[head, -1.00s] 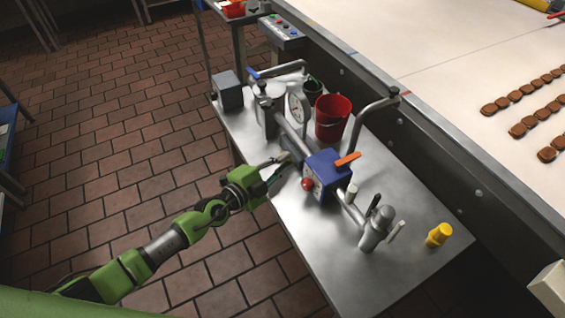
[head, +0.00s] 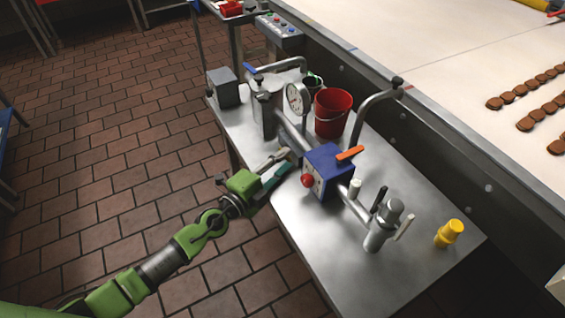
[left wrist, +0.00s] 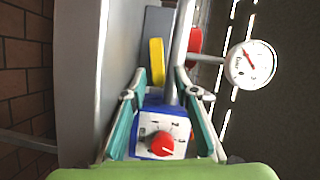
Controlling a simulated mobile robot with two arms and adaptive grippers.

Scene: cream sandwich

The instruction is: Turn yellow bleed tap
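A yellow elongated piece (left wrist: 157,62) shows beyond my fingertips in the left wrist view, beside the grey pipe. I cannot match it surely to a part in the head view. My left gripper (head: 288,164) is open and empty, left of the blue box (head: 335,177) on the pipework. In the left wrist view its teal-lined fingers (left wrist: 160,88) stand apart, framing the blue box (left wrist: 148,107) and its red knob (left wrist: 162,145). I cannot tell whether they touch it. My right gripper is out of view.
A pressure gauge (head: 296,99), a red bucket (head: 333,115) and an orange lever (head: 350,153) are close by. A yellow fitting (head: 451,233) stands at the table's right. The metal table (head: 320,245) is bare at front; a conveyor (head: 420,45) runs behind.

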